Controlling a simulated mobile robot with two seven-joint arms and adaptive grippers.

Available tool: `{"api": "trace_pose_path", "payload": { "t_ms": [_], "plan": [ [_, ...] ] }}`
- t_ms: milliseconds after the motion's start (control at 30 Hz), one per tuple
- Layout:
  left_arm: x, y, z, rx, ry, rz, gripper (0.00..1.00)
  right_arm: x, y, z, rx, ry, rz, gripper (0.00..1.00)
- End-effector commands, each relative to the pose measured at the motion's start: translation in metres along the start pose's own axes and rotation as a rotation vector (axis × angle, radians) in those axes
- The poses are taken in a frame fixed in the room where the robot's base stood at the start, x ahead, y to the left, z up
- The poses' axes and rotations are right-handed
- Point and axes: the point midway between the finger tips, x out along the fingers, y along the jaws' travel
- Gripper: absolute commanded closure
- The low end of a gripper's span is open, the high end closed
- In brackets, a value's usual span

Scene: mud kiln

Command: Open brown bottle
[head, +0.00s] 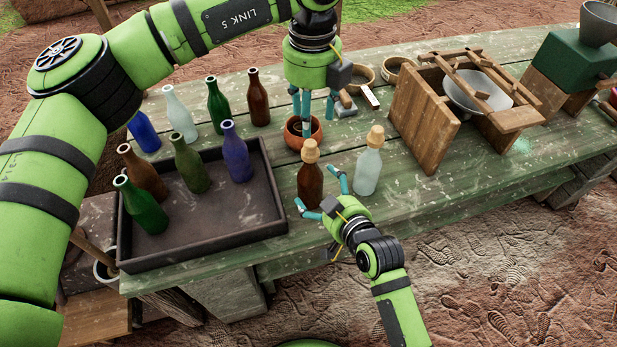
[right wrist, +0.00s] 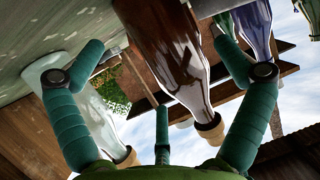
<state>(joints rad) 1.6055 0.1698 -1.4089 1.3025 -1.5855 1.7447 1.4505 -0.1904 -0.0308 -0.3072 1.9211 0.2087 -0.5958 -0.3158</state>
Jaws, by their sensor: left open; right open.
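The brown bottle (head: 311,187) with a tan stopper (head: 310,150) stands upright on the green table, right of the dark tray. The stopper is in its neck. My right gripper (head: 318,190) is open at the bottle's front right, its fingers pointing toward it. In the right wrist view, the brown bottle (right wrist: 165,40) appears inverted between the spread fingers, with a gap visible on its left side; contact is unclear. My left gripper (head: 314,108) is open, pointing down over a small terracotta pot (head: 290,133) behind the bottle, with nothing visibly held.
A stoppered clear bottle (head: 367,172) stands close to the right of the brown one. The dark tray (head: 262,225) holds several unstoppered bottles; more stand behind it. A wooden frame with a bowl (head: 425,115) is at right. The table's front right is clear.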

Motion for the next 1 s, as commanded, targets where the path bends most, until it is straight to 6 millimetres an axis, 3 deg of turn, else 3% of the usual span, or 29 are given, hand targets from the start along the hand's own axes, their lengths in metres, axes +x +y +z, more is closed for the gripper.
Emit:
{"api": "trace_pose_path", "payload": {
  "t_ms": [300, 667, 700, 800, 900, 1000],
  "plan": [
    [0.001, 0.0, 0.0, 0.002, 0.003, -0.002, 0.47, 0.041, 0.001, -0.001, 0.0, 0.001, 0.001, 0.0],
    [0.001, -0.001, -0.001, 0.003, 0.003, -0.003, 0.47, 0.047, 0.001, 0.0, 0.0, 0.0, 0.001, 0.0],
    [0.001, -0.001, -0.001, 0.003, 0.003, -0.003, 0.47, 0.047, 0.001, 0.0, 0.0, 0.0, 0.001, 0.08],
    [0.001, -0.001, -0.001, 0.003, 0.003, -0.003, 0.47, 0.047, 0.001, 0.0, 0.0, 0.0, 0.001, 0.48],
    [0.001, -0.001, -0.001, 0.003, 0.003, -0.003, 0.47, 0.047, 0.001, 0.0, 0.0, -0.001, 0.001, 0.81],
    [0.001, -0.001, -0.001, 0.005, 0.003, -0.004, 0.48, 0.047, 0.0, 0.001, 0.0, -0.002, 0.001, 0.81]
  ]
}}
